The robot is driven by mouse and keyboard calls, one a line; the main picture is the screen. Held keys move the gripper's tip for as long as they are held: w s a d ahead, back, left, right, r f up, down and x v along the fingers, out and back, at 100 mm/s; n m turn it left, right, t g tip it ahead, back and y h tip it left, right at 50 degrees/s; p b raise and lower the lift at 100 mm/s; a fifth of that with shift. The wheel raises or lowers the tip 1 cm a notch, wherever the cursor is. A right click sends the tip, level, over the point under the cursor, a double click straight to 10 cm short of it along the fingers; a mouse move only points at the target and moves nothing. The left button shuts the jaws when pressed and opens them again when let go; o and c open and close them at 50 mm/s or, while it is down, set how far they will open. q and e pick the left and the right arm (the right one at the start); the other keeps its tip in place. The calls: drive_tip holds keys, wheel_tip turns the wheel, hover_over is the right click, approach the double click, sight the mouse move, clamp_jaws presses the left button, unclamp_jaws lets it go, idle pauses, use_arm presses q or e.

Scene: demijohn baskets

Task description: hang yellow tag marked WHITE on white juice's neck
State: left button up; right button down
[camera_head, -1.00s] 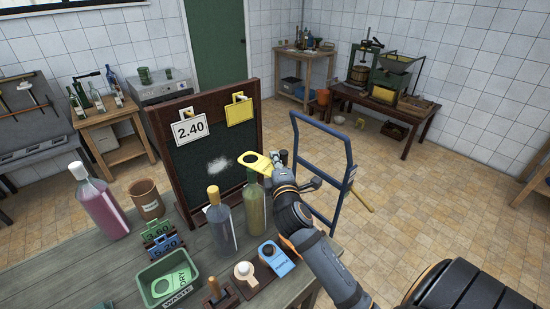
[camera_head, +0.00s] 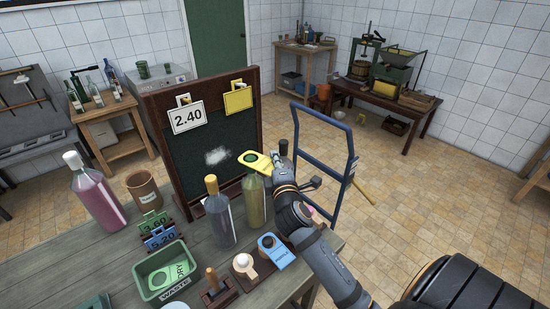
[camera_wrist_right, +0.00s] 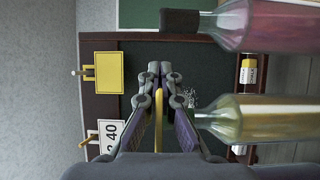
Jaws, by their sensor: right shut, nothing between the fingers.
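A yellow tag (camera_head: 255,161) with a round hole shows at the tips of my right gripper (camera_head: 277,163), above the pale yellow-green bottle (camera_head: 253,203). It covers the top of that bottle's neck in the head view. I cannot tell whether the hole is around the neck. In the right wrist view the fingers are closed together (camera_wrist_right: 155,75), with a thin yellow edge (camera_wrist_right: 158,118) between the finger pads. I cannot tell that it is gripped. The same bottle (camera_wrist_right: 265,118) lies right of the fingers there. The tag's lettering is not readable. My left gripper is not in view.
A chalkboard (camera_head: 175,160) with a 2.40 tag (camera_head: 187,117) and a yellow tag (camera_head: 238,100) stands behind. A dark-stoppered red bottle (camera_wrist_right: 262,25) is close to my right gripper. A grey-blue bottle (camera_head: 220,220), pink bottle (camera_head: 97,200) and waste bin (camera_head: 139,283) share the table.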

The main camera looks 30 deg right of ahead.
wheel_tip(320, 180, down, 3)
drive_tip(key=shift+b, duration=0.95)
drive_tip(key=c, duration=1.4)
unclamp_jaws()
drive_tip(key=shift+c, duration=0.2)
drive_tip(key=v, duration=0.7)
drive_tip(key=shift+s, duration=0.25)
